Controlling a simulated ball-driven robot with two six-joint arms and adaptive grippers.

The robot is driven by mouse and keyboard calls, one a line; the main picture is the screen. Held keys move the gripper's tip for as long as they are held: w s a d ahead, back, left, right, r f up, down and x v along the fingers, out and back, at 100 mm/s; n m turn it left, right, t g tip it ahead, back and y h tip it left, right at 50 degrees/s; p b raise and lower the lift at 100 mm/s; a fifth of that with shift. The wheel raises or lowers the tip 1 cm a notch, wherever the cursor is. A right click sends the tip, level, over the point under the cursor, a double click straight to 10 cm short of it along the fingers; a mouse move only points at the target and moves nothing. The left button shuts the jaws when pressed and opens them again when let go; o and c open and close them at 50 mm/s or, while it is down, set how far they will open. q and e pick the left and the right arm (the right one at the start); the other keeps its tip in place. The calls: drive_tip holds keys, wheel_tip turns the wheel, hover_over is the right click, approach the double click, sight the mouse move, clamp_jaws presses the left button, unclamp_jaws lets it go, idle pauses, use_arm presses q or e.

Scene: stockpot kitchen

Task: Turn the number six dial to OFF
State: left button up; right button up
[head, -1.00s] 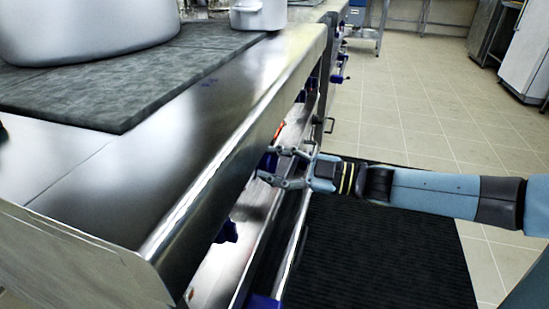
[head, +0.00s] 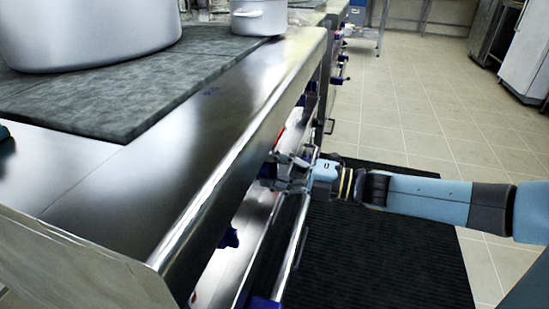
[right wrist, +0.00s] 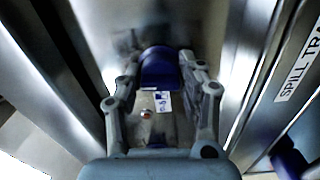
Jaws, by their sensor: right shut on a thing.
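A blue dial (right wrist: 160,68) on the stove's front panel sits between the fingers of my right gripper (right wrist: 158,78) in the right wrist view. The fingers are shut on it from both sides. A small white tag (right wrist: 162,101) lies beside the dial; its marking is too small to read surely, so I cannot confirm the dial's number or setting. In the head view my right gripper (head: 280,170) reaches in from the right, under the stove's front edge, and hides most of the dial. My left gripper is not in view.
Another blue dial (head: 229,237) is nearer on the same panel. A steel rail (head: 291,250) runs along the front below. A spill tray label (right wrist: 300,65) shows in the wrist view. Large pots (head: 90,30) stand on the cooktop. Floor over the black mat (head: 385,250) is clear.

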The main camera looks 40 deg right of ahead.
drive_tip(key=shift+s+f+n, duration=0.1)
drive_tip(key=shift+f+n, duration=0.05)
drive_tip(key=shift+n, duration=0.35)
drive_tip(key=o, duration=1.1)
drive_tip(key=shift+s, duration=0.1)
drive_tip(key=v, duration=1.1)
drive_tip(key=shift+s+d, duration=0.25)
drive_tip(key=shift+s, duration=0.05)
